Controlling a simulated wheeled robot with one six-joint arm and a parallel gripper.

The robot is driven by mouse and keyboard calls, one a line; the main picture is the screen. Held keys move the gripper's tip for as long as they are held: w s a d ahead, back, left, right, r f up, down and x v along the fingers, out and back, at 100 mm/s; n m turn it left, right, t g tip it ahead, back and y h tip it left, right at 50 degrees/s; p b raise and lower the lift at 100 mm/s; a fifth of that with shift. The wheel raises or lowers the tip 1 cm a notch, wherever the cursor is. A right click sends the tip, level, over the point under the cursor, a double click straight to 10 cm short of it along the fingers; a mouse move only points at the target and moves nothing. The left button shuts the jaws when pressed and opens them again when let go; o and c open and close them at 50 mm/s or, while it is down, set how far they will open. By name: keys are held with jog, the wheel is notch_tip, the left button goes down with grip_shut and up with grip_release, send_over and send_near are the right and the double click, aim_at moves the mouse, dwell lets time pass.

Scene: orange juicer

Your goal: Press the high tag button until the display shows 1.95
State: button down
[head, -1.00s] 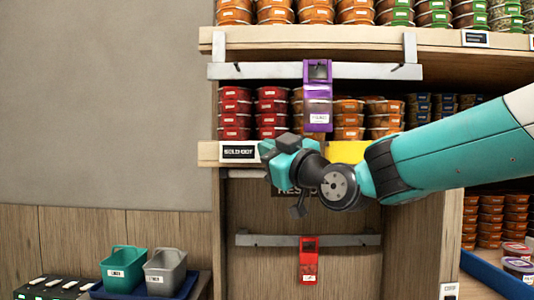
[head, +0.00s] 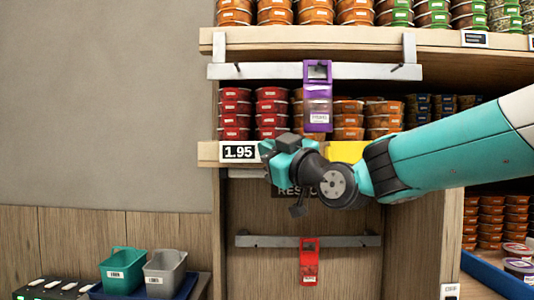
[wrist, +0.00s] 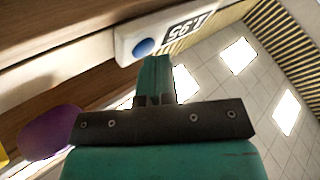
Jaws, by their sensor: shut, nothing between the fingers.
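The high tag (head: 238,152) is a small display on the front edge of the middle shelf in the head view, and it reads 1.95. In the wrist view the tag (wrist: 187,33) appears turned on its side, with a round blue button (wrist: 143,47) beside the digits. My gripper (head: 268,150) is at the right end of the tag in the head view and hides the button there. In the wrist view my gripper's shut, empty fingers (wrist: 156,64) end just by the blue button. I cannot tell whether they touch it.
A purple holder (head: 318,95) hangs from the upper rail, close above my arm. A red holder (head: 309,262) hangs on the lower rail. Stacked tubs fill the shelves behind. Teal (head: 122,270) and grey (head: 164,272) bins stand at lower left. The wall on the left is clear.

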jog(key=shift+s+b, duration=0.55)
jog(key=shift+s, duration=0.25)
jog(key=shift+s+a+b, duration=0.15)
jog(key=shift+s+b, duration=1.25)
jog(key=shift+s, duration=1.1)
jog(key=s+b, duration=0.3)
jog(key=s, duration=0.3)
